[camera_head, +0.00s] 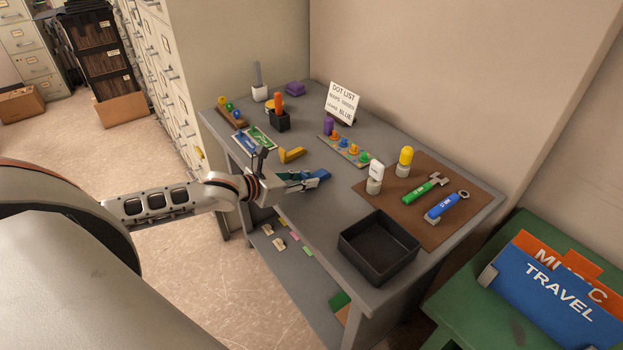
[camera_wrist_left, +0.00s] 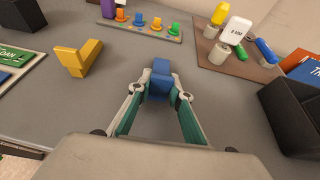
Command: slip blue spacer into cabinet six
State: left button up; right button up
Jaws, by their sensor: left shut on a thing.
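The blue spacer (camera_head: 320,175) is a small blue block over the grey table. It also shows at the fingertips in the left wrist view (camera_wrist_left: 160,76). My left gripper (camera_head: 305,181) reaches in from the left and is shut on the spacer; both fingers show in the left wrist view (camera_wrist_left: 161,92). I cannot tell whether the spacer touches the tabletop. Tall beige drawer cabinets (camera_head: 168,75) stand behind the table at the left, and more (camera_head: 27,50) stand at the far left. I cannot read which one is cabinet six. My right gripper is not in view.
On the grey table (camera_head: 330,222) are a yellow angled piece (camera_head: 291,154), a peg strip (camera_head: 344,151), a black tray (camera_head: 379,247) and a brown mat (camera_head: 440,222) with tools. A green stand (camera_head: 465,290) with folders is at the right. Open floor (camera_head: 180,275) lies left of the table.

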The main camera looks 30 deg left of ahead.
pick_arm(q)
notch_tip(320, 180, up, 20)
jog(key=p, duration=0.2)
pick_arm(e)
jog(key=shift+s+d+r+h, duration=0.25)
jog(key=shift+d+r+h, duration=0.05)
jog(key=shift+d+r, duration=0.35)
pick_arm(q)
jog(key=shift+o, duration=1.4)
grip_shut()
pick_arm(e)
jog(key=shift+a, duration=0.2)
